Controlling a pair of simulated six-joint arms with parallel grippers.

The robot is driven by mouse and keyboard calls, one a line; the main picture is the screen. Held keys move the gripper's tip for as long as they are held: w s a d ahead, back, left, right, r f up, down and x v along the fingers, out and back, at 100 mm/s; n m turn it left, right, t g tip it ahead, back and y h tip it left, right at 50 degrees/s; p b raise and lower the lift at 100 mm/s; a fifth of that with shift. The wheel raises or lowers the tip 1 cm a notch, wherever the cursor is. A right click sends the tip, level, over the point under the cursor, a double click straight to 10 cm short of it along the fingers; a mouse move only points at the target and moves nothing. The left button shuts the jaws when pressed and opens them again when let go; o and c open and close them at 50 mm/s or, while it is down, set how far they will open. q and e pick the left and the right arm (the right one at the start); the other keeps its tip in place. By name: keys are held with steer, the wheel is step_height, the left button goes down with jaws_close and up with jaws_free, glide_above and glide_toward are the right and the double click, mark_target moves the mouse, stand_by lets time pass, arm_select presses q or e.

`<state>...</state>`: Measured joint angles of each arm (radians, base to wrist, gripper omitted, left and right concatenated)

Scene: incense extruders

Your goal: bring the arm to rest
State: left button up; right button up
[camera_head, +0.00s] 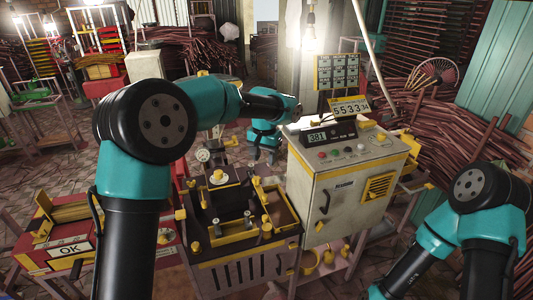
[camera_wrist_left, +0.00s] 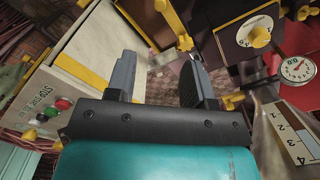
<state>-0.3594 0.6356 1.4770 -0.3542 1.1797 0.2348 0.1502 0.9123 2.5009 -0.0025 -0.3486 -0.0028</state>
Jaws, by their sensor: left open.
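My left arm comes in from the left and reaches across the machine. Its gripper (camera_head: 264,155) hangs in the air beside the white control cabinet (camera_head: 318,205), left of the cabinet's top. In the left wrist view the gripper (camera_wrist_left: 160,75) shows two dark fingers spread apart with nothing between them. My right arm stands at the lower right, folded, with its lower link leaving the picture at the bottom. The right gripper is out of view.
The cabinet carries a display reading 381 (camera_head: 317,136) and a counter sign (camera_head: 350,107). A dark extruder bed (camera_head: 235,247) with yellow knobs stands in front. A red OK box (camera_head: 70,250) is at the left. A round dial (camera_wrist_left: 298,69) shows near the left gripper.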

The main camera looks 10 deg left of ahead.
arm_select(q)
steer(key=s+a+f+h, duration=0.1)
steer(key=s+f, duration=0.2)
steer(key=f, duration=0.5)
steer(key=s+a+f+n+h, duration=0.1)
steer(key=s+a+f, duration=0.15)
steer(key=f, duration=0.65)
steer(key=s+f+h, duration=0.1)
steer(key=s+f, duration=0.2)
steer(key=f, duration=0.5)
steer(key=s+a+f+n, duration=0.2)
steer(key=s+f, duration=0.5)
steer(key=s, duration=0.4)
steer(key=s+a+f+n, duration=0.2)
steer(key=s+a+f, duration=0.2)
steer(key=s+f, duration=0.4)
steer(key=s, duration=0.3)
steer(key=shift+s+a+t+h, duration=0.2)
steer(key=shift+a+t+h, duration=0.1)
steer(key=shift+t+h, duration=0.1)
